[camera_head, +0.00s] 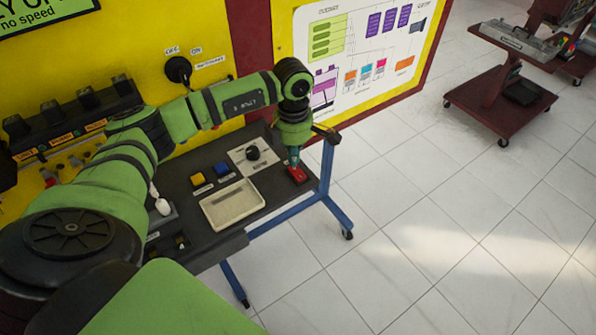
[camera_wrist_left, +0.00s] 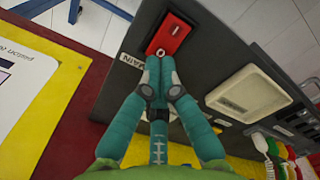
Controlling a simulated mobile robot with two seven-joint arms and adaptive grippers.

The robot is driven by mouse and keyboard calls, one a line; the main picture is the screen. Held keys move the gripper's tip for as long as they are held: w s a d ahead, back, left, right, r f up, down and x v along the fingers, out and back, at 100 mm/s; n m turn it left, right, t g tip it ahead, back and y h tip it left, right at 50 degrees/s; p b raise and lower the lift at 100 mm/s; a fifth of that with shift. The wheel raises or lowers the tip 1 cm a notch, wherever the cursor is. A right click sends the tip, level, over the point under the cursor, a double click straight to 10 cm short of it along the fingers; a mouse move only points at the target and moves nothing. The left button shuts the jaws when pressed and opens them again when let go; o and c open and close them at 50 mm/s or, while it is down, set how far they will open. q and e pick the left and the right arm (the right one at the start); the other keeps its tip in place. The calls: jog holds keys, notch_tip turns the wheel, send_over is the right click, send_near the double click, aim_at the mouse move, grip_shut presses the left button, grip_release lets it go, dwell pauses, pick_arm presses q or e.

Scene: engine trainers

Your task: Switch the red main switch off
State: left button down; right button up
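The red main switch (camera_head: 298,175) sits at the right end of the dark panel top. In the left wrist view the red rocker (camera_wrist_left: 174,34) shows a line mark at its far end and an O mark at its near end. A label reading MAIN lies beside it. My left gripper (camera_head: 294,157) points down at the switch. In the left wrist view its teal fingers (camera_wrist_left: 160,62) are together, with the tips right at the O end. I cannot tell whether they touch it. Nothing shows between them. My right gripper is in neither view.
A beige tray (camera_head: 232,205), a black knob (camera_head: 252,153) and yellow and blue buttons (camera_head: 198,179) share the panel top. A yellow board with a key switch (camera_head: 178,70) stands behind. The tiled floor to the right is clear up to a red cart (camera_head: 500,105).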

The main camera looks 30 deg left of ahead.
pick_arm(q)
jog(key=shift+f+b, duration=0.95)
jog(key=shift+f, duration=0.2)
dwell(0.4)
jog(key=shift+r+p, duration=2.15)
jog(key=shift+r, duration=1.45)
jog(key=shift+f, duration=0.1)
